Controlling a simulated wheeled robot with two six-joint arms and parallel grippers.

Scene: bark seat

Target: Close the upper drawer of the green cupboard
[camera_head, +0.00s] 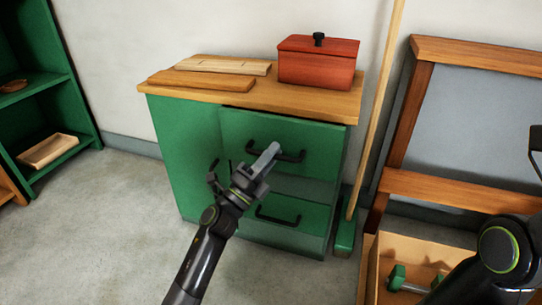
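The green cupboard (182,150) stands against the wall under a wooden top. Its upper drawer (236,128) has a dark bar handle (290,155) and appears pulled out a little, with a dark gap under the top. The lower drawer (312,222) has a similar handle (278,218). My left gripper (243,161) is open and empty in front of the upper drawer, its fingers spread. One finger overlaps the upper handle in the picture; I cannot tell whether they touch. My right arm shows at the lower right. A dark part at the right edge may be its gripper, mostly cut off.
A red lidded box (316,68) and wooden boards (203,79) lie on the top. A broom (374,115) leans right of the cupboard, near a wood-framed grey panel (470,120). An open box (372,275) holds green-ended items. Green shelves (48,85) stand left; floor between is clear.

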